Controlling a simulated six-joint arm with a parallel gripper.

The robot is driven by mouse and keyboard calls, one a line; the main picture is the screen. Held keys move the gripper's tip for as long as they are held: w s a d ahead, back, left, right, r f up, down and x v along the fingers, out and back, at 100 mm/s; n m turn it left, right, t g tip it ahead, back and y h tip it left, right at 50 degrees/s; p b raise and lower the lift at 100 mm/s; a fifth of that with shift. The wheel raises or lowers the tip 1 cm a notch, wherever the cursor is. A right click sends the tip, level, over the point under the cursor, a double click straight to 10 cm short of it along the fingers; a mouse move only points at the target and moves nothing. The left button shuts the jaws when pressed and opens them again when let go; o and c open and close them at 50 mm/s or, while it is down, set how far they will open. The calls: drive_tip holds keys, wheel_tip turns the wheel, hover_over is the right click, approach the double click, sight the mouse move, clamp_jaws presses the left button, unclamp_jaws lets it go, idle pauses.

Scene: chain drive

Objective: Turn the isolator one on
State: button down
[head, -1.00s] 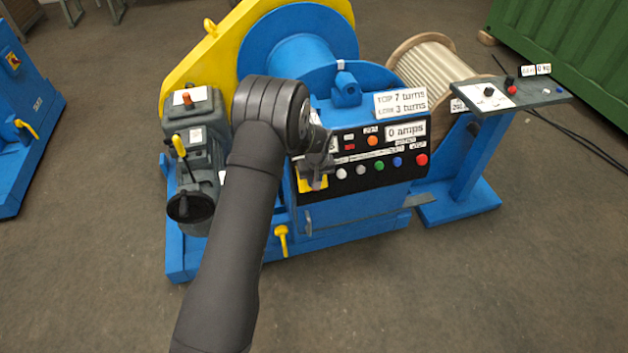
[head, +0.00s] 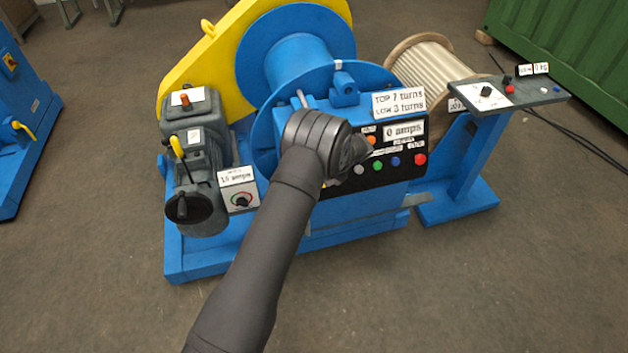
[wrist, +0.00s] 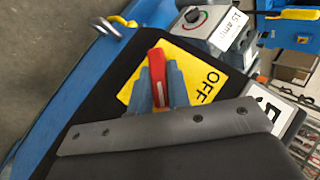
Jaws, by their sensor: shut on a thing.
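The isolator shows in the wrist view as a red handle (wrist: 157,65) on a yellow plate (wrist: 190,75) marked OFF, set on a black panel. My gripper (wrist: 158,84) has a blue-grey finger on each side of the red handle and is shut on it. The handle runs roughly up and down in the wrist view, beside the OFF lettering. In the head view my wrist covers the isolator and the fingertips. Any label with the isolator's number is not visible.
The blue winch's black control panel (head: 345,183) carries several coloured buttons right of my wrist. A small dial box (head: 239,197) stands left of my arm. A grey motor (head: 195,155) is farther left. A pedestal control desk (head: 535,98) is at the right.

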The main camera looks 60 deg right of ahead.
idle(0.6)
drive_tip(key=c, duration=1.4)
unclamp_jaws()
drive_tip(key=shift+o, duration=0.2)
drive_tip(key=v, duration=1.7)
drive_tip(key=shift+s, duration=0.45)
drive_tip(key=shift+f, duration=0.15)
drive_tip(key=x, duration=1.7)
drive_tip(key=shift+w, duration=0.45)
drive_tip(key=shift+s+r, duration=0.1)
drive_tip(key=shift+r, duration=0.1)
